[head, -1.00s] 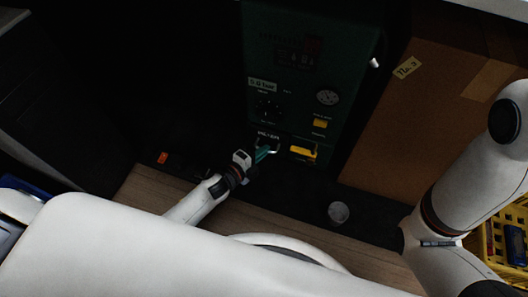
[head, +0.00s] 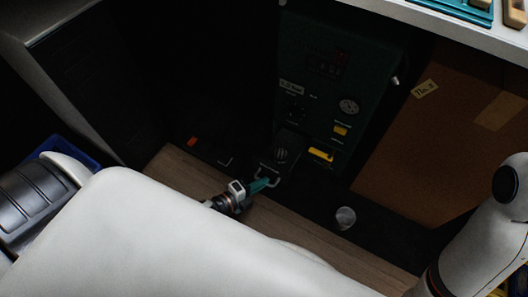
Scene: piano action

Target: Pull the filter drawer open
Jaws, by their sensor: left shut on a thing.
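The dark green machine (head: 318,100) stands low under the bench in the head view. Its filter drawer (head: 268,167) sticks out of the front near the bottom, with a dark ribbed round thing (head: 282,150) showing in it. A pale U-shaped handle (head: 274,183) is on the drawer's front. My left gripper (head: 263,184), with teal fingers, is shut on this handle. The fingers cover part of the handle. My right arm stands at the right edge; its gripper is out of view.
A yellow handle (head: 321,155) is on the machine, right of the drawer. A metal cup (head: 345,218) stands on the dark floor strip to the right. A large cardboard box (head: 430,150) stands right of the machine. An orange item (head: 192,142) lies at left.

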